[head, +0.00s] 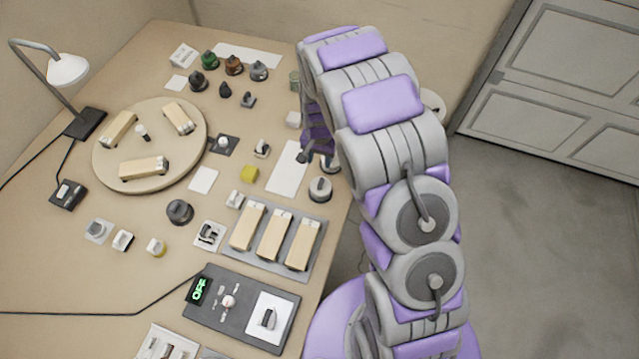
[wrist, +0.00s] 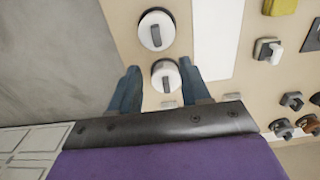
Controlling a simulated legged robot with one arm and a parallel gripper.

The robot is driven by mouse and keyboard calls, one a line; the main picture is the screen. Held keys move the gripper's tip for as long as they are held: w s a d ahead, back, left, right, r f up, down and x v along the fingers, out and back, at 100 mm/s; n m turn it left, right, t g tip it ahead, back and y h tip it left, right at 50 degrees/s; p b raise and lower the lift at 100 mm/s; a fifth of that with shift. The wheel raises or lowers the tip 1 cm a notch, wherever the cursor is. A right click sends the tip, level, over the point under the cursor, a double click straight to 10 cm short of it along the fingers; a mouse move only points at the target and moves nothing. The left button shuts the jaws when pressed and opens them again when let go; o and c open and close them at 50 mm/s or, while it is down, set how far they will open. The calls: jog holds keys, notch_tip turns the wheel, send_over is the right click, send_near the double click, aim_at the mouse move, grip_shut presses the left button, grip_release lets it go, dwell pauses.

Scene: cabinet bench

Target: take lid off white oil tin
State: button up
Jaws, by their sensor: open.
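Two round white tins with dark bar handles on top show in the wrist view. One tin (wrist: 166,79) lies between the two blue-grey fingers of my gripper (wrist: 159,66), which is open, with space on both sides of the tin. The other tin (wrist: 157,30) is just beyond the fingertips and also shows in the head view (head: 320,189). I cannot tell which of them is the oil tin. In the head view my gripper (head: 318,157) is over the right edge of the bench, and my arm hides part of that area.
A white sheet (head: 287,168) lies left of my gripper. The bench's right edge drops to the grey floor (head: 540,230).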

send_over(321, 182)
notch_tip(321, 182, down, 6)
jog(key=shift+w+d+f+b, duration=0.1)
jog(key=shift+w+f+b, duration=0.05)
jog(key=shift+f+b, duration=0.15)
jog(key=shift+a+f, duration=0.35)
jog(key=shift+f, duration=0.4)
jog(key=f, duration=0.1)
jog(key=f+b, duration=0.1)
jog(key=f, duration=0.1)
jog(key=shift+s+d+f, duration=0.15)
jog(key=shift+s+f, duration=0.05)
jog(key=shift+f, duration=0.1)
jog(key=shift+w+d+f, duration=0.1)
jog(key=shift+d+f, duration=0.05)
jog(key=shift+f, duration=0.2)
jog(key=shift+r, duration=0.1)
jog(key=shift+c, duration=0.3)
jog(key=shift+a, duration=0.2)
jog(key=c, duration=0.4)
grip_shut()
jog(key=shift+d, duration=0.1)
